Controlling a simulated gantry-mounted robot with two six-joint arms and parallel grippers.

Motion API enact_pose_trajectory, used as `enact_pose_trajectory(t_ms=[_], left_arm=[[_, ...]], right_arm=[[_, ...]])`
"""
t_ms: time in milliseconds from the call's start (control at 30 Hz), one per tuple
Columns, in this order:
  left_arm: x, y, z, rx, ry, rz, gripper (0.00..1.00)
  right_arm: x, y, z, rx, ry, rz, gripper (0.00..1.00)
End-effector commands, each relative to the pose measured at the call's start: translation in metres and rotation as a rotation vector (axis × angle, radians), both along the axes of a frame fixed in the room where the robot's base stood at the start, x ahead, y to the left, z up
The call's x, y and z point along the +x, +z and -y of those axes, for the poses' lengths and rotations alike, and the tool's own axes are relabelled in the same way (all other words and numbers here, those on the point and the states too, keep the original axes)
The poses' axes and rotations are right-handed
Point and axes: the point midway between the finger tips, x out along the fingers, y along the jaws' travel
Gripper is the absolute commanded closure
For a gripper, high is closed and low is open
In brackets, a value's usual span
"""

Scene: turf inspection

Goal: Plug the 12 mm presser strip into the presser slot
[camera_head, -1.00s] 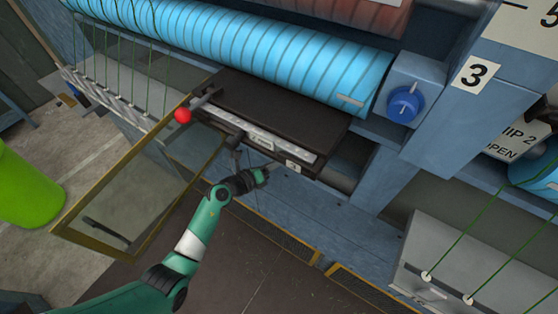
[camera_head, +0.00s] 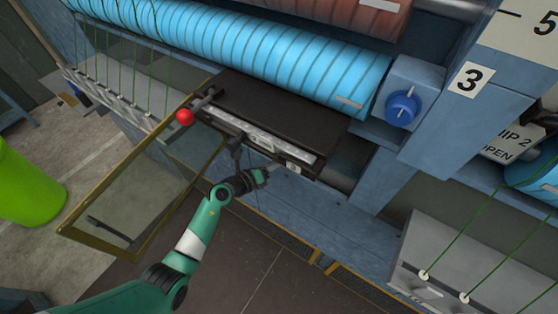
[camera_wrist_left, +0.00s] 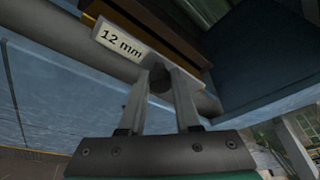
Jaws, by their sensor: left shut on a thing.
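My left gripper (camera_head: 262,176) is in front of the dark presser box (camera_head: 270,112), close to its front face. In the left wrist view its two fingers (camera_wrist_left: 162,80) are shut on a dark round grip of the 12 mm presser strip. The strip's white "12 mm" label (camera_wrist_left: 121,42) shows just beyond the fingers. A long pale metal bar (camera_head: 262,136) runs along the front of the presser box. I cannot tell whether it is part of the slot or the strip, or how deep the strip sits. My right gripper is in neither view.
A glass-paned frame (camera_head: 140,185) stands open at the left of the presser box. A red ball knob (camera_head: 185,117) is at the box's left end. The blue roller (camera_head: 250,45) lies behind, with a blue hand knob (camera_head: 403,106) at its right. Open floor lies in front.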

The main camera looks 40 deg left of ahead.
Motion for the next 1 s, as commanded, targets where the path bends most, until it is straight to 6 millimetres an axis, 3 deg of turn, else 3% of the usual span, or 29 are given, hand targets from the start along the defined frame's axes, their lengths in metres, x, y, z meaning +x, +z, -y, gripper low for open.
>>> enact_pose_trajectory(t_ms=[1000], left_arm=[[0.0006, 0.0012, -0.0006, 0.0, 0.001, 0.003, 1.0]], right_arm=[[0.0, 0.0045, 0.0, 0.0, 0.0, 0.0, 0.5]])
